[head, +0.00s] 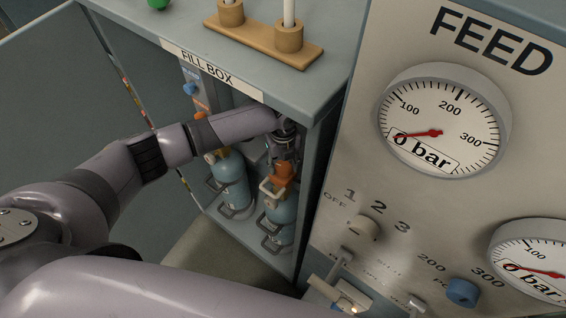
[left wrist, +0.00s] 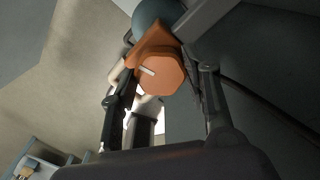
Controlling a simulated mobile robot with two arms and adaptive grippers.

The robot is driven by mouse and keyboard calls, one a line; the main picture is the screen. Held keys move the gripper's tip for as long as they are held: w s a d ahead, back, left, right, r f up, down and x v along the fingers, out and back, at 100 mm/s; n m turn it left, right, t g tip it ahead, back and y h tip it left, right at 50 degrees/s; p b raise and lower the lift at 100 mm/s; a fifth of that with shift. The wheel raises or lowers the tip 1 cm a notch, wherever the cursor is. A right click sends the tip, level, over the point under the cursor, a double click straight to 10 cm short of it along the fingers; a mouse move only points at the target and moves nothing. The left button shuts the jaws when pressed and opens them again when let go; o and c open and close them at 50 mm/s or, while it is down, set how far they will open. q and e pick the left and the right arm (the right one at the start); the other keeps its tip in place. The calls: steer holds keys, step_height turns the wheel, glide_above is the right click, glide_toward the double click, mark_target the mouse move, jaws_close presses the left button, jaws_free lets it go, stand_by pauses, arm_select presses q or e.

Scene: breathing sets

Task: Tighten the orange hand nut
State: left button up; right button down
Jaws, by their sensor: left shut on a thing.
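The orange hand nut (head: 284,173) sits on top of the right teal cylinder (head: 281,215) inside the fill box. In the left wrist view the nut (left wrist: 161,75) shows its faceted end with a pale mark line, in front of the cylinder's rounded shoulder. My left gripper (head: 285,158) reaches down into the box from above the nut, and its fingers (left wrist: 165,90) stand on either side of it. It is shut on the nut. The fingertips are partly hidden in the head view. My right gripper is not in view.
A second teal cylinder (head: 229,178) stands to the left in the fill box (head: 262,93). A wooden holder (head: 262,45) with white rods is on the box top. The feed panel (head: 350,150) with gauges, a selector knob (head: 364,227) and a blue knob (head: 462,292) stands close to the right.

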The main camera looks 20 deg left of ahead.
arm_select(q)
steer(key=n+p, duration=0.2)
steer(key=n, duration=0.1)
steer(key=shift+r, duration=0.15)
steer(key=n+p, duration=0.3)
steer(key=n, duration=0.1)
steer(key=shift+n+p, duration=0.3)
steer(key=n+p, duration=0.2)
steer(key=n, duration=0.2)
steer(key=shift+n+p, duration=1.05)
steer(key=shift+n, duration=0.95)
steer(key=o, duration=1.2)
